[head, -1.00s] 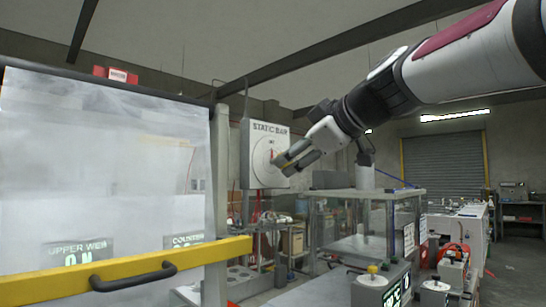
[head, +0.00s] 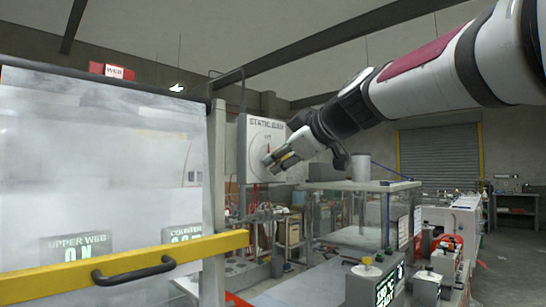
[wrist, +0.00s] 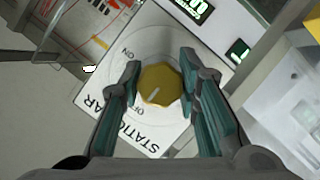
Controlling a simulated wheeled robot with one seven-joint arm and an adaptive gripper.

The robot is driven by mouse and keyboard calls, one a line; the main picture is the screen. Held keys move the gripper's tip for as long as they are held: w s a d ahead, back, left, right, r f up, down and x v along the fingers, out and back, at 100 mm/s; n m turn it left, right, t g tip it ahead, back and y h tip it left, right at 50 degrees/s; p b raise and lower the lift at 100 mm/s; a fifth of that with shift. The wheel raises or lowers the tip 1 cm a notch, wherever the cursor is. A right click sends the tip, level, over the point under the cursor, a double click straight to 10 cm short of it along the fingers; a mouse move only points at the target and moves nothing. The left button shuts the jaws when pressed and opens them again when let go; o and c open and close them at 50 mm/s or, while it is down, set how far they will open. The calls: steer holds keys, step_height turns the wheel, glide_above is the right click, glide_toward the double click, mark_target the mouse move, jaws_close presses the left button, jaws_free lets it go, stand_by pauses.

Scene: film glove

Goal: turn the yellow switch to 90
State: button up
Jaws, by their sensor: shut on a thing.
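The yellow switch (wrist: 160,84) is a faceted knob on a white panel marked STATIC BAR (wrist: 147,36). A white pointer line on the knob points down and left in the wrist view, roughly towards the OFF print; ON is printed at the upper left. My gripper (wrist: 161,68) is shut on the knob, with one finger on each side of it. In the head view the panel (head: 251,137) hangs beyond the clear guard, and my gripper (head: 269,165) is at its dial. My fingers hide the knob there.
A clear guard with a yellow bar (head: 120,265) and black handle (head: 134,270) fills the left. A grey post (head: 217,190) stands between guard and panel. A clear-sided cabinet (head: 360,186) sits below my arm. Open floor shows at far right.

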steer(key=shift+m, duration=0.3)
steer(key=m+g+y, duration=0.1)
steer(key=m+g, duration=0.1)
steer(key=shift+m, duration=0.3)
steer(key=m+g+y, duration=0.1)
steer(key=m, duration=0.2)
steer(key=shift+y+p, duration=0.3)
steer(key=shift+p, duration=0.05)
steer(key=m+g+y, duration=0.1)
steer(key=m+g, duration=0.1)
steer(key=m, duration=0.1)
steer(key=shift+y, duration=0.3)
steer(key=m+y+p, duration=0.1)
steer(key=m, duration=0.2)
steer(key=shift+g+y, duration=0.3)
steer(key=shift+y, duration=0.1)
steer(key=o, duration=1.2)
